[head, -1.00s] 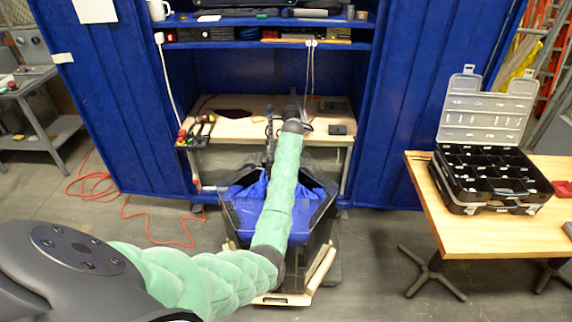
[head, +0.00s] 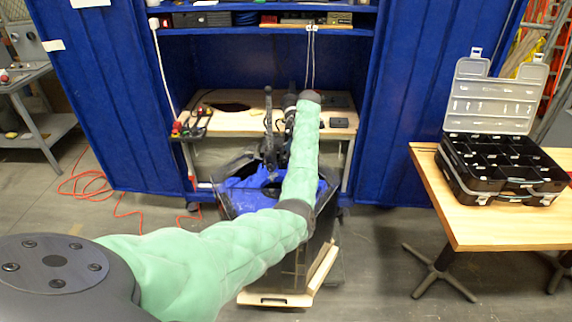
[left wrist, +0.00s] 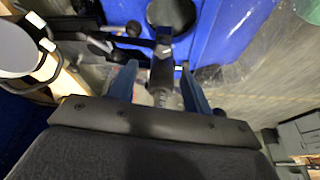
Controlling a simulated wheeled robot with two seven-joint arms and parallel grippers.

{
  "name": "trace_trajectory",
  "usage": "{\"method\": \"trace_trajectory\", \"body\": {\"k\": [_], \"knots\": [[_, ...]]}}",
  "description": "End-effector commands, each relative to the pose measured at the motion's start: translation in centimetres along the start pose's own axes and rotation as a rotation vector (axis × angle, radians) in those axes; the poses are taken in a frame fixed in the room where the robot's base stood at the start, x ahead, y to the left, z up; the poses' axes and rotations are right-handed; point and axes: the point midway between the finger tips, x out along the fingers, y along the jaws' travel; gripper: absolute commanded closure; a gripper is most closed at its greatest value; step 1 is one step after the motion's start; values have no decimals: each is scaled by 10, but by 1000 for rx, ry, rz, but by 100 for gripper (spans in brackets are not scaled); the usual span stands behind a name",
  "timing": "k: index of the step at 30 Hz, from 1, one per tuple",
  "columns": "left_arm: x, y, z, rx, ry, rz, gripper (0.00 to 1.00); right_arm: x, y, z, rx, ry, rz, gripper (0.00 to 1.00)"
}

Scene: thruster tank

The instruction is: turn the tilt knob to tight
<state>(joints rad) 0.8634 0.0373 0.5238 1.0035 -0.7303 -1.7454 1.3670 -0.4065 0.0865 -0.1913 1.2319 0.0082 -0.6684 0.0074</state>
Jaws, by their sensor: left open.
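The thruster (head: 268,125) stands as a dark upright post with black fittings at the back rim of the tank (head: 245,208). My left gripper (left wrist: 160,88) is open, with its two blue fingers apart on either side of a dark, narrow threaded part (left wrist: 161,78) of the thruster. That part may be the tilt knob, but I cannot tell for sure, nor whether a finger touches it. In the head view the gripper is mostly hidden beside the thruster, behind my green-sleeved left arm. My right gripper is in neither view.
A wooden workbench (head: 235,120) stands behind the tank, under blue shelves (head: 250,45). On the right, a table (head: 480,235) carries an open black organizer case (head: 500,170). A red cable (head: 85,183) lies on the floor at left.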

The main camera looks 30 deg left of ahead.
Motion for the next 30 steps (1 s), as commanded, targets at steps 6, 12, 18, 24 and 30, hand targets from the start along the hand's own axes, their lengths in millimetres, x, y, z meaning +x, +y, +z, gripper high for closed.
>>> {"method": "trace_trajectory", "body": {"k": [6,12,18,24,30], "knots": [[-6,5,6,-215,34,-70,50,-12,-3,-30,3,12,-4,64],[-5,4,4,-254,43,-84,50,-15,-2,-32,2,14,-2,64],[17,2,3,-252,43,-84,50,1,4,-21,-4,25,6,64],[43,-1,3,-251,42,-84,50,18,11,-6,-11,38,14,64],[62,-2,2,-251,42,-82,50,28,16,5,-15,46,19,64]]}}
